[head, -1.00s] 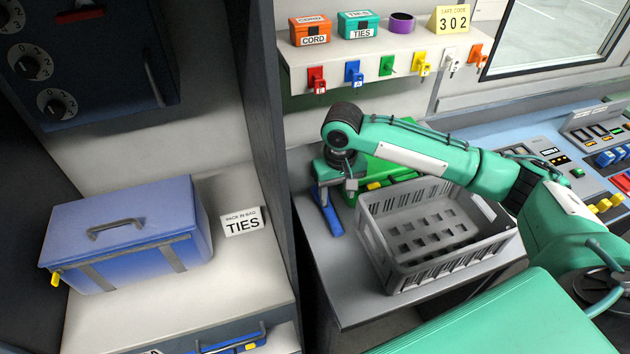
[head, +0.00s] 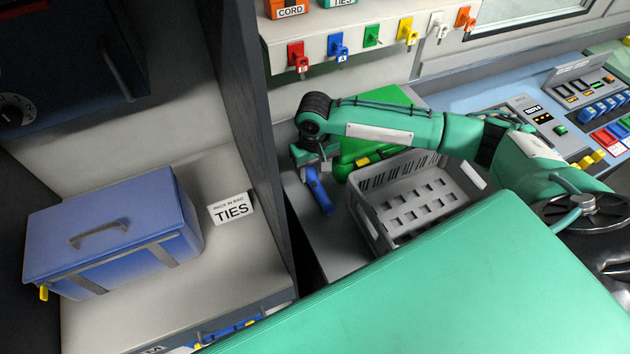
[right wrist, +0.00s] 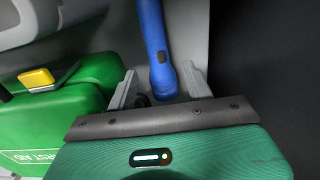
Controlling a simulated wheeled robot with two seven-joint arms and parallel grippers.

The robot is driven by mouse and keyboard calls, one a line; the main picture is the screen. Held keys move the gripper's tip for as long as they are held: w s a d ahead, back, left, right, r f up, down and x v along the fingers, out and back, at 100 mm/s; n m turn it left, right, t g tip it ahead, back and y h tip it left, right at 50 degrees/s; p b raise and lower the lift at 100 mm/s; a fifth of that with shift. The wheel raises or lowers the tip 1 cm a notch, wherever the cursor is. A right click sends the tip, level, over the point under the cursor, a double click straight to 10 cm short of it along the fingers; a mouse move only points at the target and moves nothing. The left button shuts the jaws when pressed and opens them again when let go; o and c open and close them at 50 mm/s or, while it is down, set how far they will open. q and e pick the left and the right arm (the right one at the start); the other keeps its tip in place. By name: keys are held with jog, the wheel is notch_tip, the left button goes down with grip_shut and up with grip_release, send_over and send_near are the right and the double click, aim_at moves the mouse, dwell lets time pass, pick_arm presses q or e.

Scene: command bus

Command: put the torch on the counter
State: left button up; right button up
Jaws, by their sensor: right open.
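The blue torch (head: 319,191) lies on the grey counter (head: 309,232), left of the grey crate. My right gripper (head: 313,170) is at the torch's far end in the head view and hides part of it. In the right wrist view, the torch (right wrist: 156,45) reaches down between the two grey fingers of my right gripper (right wrist: 160,82). The fingers are apart, with a gap visible on both sides of the torch. My left gripper is out of view.
A grey crate (head: 374,228) stands right of the torch. A green first aid case (right wrist: 60,118) is close beside the right gripper. A dark upright partition (head: 254,120) stands to the left. A blue bag (head: 115,225) sits beyond it, near a TIES card (head: 231,209).

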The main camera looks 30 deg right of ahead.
aim_at(315, 181)
notch_tip(315, 181, down, 4)
jog(key=shift+s+d+f+p, duration=0.1)
jog(key=shift+f+p, duration=0.05)
jog(key=shift+p, duration=0.9)
jog(key=shift+f, duration=0.35)
grip_shut()
